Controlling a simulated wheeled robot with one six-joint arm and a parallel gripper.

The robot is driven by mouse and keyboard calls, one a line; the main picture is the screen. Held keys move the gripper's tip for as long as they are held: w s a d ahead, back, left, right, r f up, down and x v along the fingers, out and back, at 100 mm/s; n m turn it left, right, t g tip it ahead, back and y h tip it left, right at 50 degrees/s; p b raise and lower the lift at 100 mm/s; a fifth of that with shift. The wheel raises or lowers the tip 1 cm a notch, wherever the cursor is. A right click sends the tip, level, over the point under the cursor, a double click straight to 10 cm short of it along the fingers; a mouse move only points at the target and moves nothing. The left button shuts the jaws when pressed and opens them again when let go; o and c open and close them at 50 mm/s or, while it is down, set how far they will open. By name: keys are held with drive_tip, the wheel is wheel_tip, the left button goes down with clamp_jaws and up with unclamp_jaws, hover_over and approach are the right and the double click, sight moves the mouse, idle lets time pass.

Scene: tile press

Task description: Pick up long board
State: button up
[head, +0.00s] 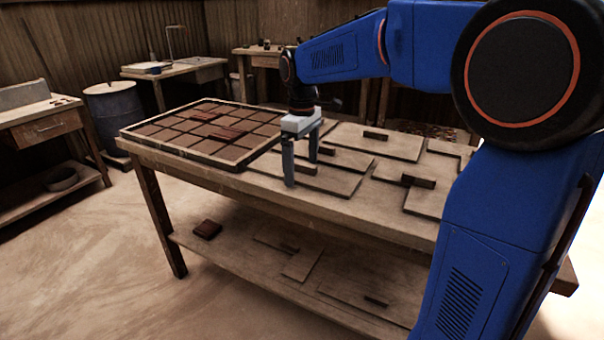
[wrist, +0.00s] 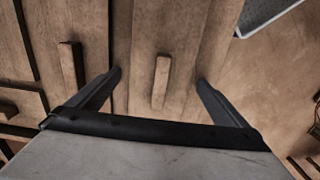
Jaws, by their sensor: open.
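A long flat wooden board (head: 338,186) lies on the table below my gripper. It has a small raised bar handle, which shows in the wrist view (wrist: 161,82). My gripper (head: 301,172) is open, pointing down, with one finger on each side of the handle. In the wrist view my gripper (wrist: 159,79) shows nothing held between its fingers. I cannot tell how far the fingertips are above the board.
Other boards with handles lie close by, one with a handle (head: 376,135) behind and one with a handle (wrist: 70,65) beside. A framed tile tray (head: 166,147) fills the table's left end. More boards (head: 345,292) lie on the lower shelf.

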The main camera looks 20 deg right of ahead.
drive_tip(key=c, duration=1.3)
